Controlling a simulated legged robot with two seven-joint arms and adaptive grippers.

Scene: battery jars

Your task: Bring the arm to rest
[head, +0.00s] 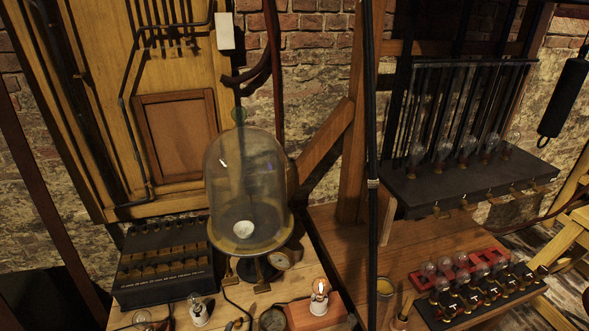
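Neither of my grippers shows in the head view, and no arm of mine can be made out. A large glass bell jar (247,185) stands upright on the wooden bench, with a pale round piece inside it. A dark shelf (470,182) at the right carries a row of clear glass bulbs (467,148). A black strip (479,299) with several bulbs and a red rack (459,267) behind it sit on the right wooden table (345,248).
A black box (165,292) with brass-coloured pieces stands left of the bell jar. A lit bulb (319,290) on a reddish block and a small bulb (197,309) are at the front. A dark vertical post (372,150) crosses the view. The right table's middle has bare room.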

